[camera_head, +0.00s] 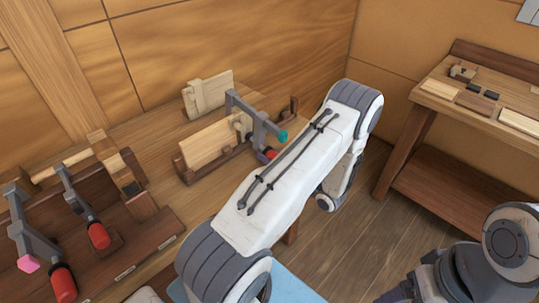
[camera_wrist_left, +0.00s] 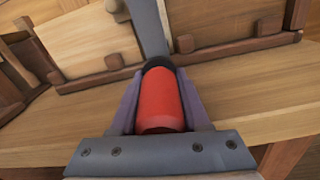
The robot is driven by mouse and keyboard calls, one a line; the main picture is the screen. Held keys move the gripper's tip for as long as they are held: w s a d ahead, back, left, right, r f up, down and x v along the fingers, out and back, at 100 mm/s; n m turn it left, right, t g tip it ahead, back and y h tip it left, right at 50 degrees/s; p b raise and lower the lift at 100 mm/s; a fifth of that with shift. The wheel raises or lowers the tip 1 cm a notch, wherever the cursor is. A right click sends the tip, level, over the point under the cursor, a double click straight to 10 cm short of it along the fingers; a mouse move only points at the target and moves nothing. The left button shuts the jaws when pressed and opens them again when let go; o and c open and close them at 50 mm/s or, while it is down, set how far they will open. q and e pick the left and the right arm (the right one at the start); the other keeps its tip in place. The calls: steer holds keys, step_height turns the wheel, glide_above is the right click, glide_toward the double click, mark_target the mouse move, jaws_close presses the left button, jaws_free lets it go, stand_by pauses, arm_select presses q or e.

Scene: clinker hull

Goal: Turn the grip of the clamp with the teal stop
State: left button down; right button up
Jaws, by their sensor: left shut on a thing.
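The clamp with the teal stop (camera_head: 282,136) has a grey frame (camera_head: 240,103) and is set on planks in a wooden holder on the bench. Its red grip (camera_wrist_left: 160,103) fills the middle of the left wrist view, with a dark collar at its far end. My left gripper (camera_wrist_left: 160,85) is shut on this red grip, one purple finger on each side. In the head view, my left arm hides most of the grip and gripper. My right arm shows at the lower right, but its gripper is out of view.
Two more clamps with red grips (camera_head: 98,235) stand on a dark rack (camera_head: 150,240) at the left; one has a pink stop (camera_head: 28,263). A wooden mallet (camera_head: 100,150) lies behind them. A side table (camera_head: 430,95) with small wooden pieces stands at the right. Open floor lies between.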

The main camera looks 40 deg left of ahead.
arm_select(q)
steer(key=m, duration=0.2)
steer(key=shift+s+m+g, duration=0.1)
steer(key=shift+m+g, duration=0.2)
steer(key=shift+m, duration=0.1)
steer(key=shift+c, duration=1.9)
jaws_free()
